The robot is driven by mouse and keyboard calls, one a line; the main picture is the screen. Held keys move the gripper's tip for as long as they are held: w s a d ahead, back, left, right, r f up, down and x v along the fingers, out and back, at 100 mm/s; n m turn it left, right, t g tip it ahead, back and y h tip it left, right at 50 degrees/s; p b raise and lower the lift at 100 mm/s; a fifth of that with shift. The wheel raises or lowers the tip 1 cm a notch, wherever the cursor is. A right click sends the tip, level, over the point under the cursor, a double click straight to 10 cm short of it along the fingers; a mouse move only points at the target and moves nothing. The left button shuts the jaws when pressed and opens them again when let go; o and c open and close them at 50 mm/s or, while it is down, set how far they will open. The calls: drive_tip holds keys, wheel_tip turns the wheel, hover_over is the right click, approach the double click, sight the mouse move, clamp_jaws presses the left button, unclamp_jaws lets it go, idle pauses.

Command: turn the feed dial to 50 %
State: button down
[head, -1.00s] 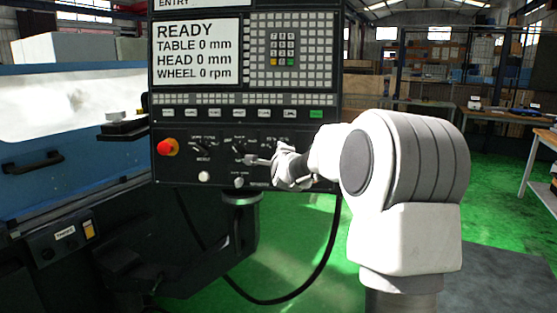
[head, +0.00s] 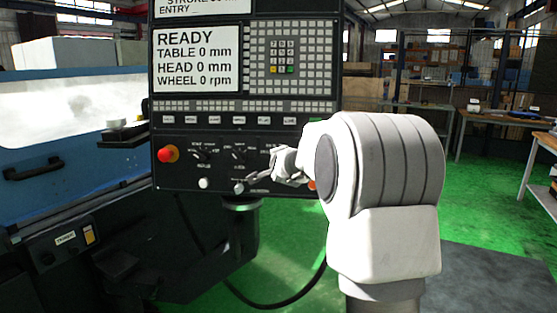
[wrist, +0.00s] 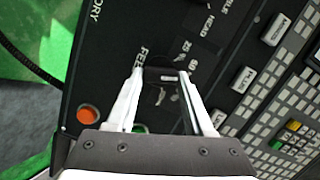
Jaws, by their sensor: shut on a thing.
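The feed dial (wrist: 160,74) is a dark knob on the black control panel, seen in the wrist view under its "FEED" label. My gripper (wrist: 162,77) has one light finger on each side of the knob and is shut on it. The fingers hide part of the scale, so I cannot tell the dial's setting. In the head view my gripper (head: 268,174) is at the lower right of the panel (head: 220,180), and my arm hides the dial there.
Two other dials (head: 203,153) (head: 239,156) sit left of my gripper. A red stop button (head: 168,154) is at the panel's left. An orange button (wrist: 88,114) lies close to my fingers. The screen (head: 197,60) reads READY. Green floor is open behind.

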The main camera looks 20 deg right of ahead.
idle(0.3)
drive_tip(key=shift+c, duration=1.6)
unclamp_jaws()
drive_tip(key=shift+s, duration=0.1)
